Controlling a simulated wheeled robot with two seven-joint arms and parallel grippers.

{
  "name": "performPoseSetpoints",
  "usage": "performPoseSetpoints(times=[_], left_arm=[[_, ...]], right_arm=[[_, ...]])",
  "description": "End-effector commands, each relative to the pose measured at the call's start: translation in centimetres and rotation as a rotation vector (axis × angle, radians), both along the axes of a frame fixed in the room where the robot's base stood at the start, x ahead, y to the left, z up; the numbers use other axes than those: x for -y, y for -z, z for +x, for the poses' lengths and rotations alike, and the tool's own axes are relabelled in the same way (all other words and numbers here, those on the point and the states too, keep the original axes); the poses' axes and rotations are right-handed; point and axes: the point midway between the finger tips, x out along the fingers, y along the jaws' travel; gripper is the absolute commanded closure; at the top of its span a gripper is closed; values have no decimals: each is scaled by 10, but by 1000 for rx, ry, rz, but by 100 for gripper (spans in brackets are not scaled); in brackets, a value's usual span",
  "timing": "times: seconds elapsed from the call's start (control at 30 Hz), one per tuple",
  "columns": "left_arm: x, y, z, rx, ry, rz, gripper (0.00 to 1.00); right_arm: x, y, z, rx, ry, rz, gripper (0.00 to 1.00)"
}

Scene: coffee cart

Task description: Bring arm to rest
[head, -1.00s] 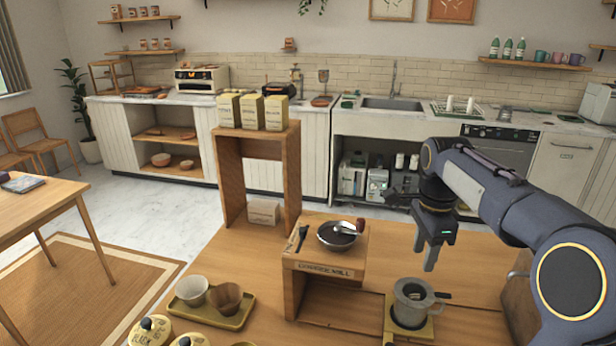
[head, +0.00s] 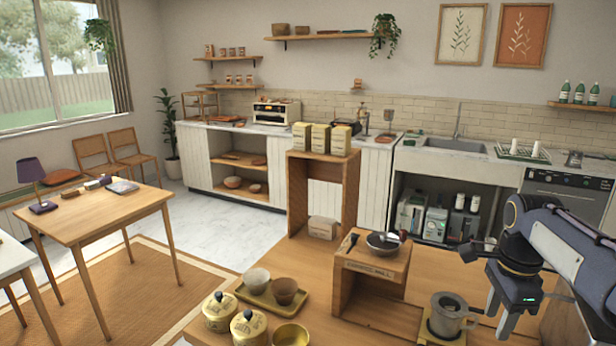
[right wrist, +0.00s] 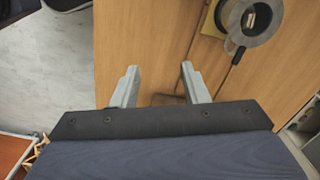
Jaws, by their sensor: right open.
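My right gripper (head: 505,318) hangs at the right of the head view, beside the coffee cart's wooden top (head: 235,320). In the right wrist view its two grey fingers (right wrist: 158,88) stand apart with nothing between them, above bare wood. A grey metal cup with a handle (head: 448,314) stands on a small yellow base to the left of the gripper, apart from it. The cup also shows at the top right of the right wrist view (right wrist: 251,18). My left gripper is not in view.
A wooden stand (head: 378,270) holds a dark pan (head: 384,242). A yellow tray (head: 270,305) carries two cups, near yellow canisters (head: 220,312). A tall wooden shelf (head: 300,205) bears several yellow boxes (head: 320,138). A side table (head: 90,215) is at the left.

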Motion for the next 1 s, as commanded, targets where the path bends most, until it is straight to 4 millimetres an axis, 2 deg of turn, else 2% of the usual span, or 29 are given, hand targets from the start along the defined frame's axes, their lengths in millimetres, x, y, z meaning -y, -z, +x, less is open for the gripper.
performPoseSetpoints(times=[0.37,0.57,0.77,0.9,1.0], left_arm=[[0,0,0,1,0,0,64],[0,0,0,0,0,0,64],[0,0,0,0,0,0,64],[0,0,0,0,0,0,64],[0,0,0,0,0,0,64]], right_arm=[[-21,2,-37,111,-279,88,59],[-47,7,-72,231,-541,127,59],[-92,20,-127,425,-932,98,59],[-132,42,-171,568,-1258,-9,59],[-150,58,-191,622,-1418,-88,59]])
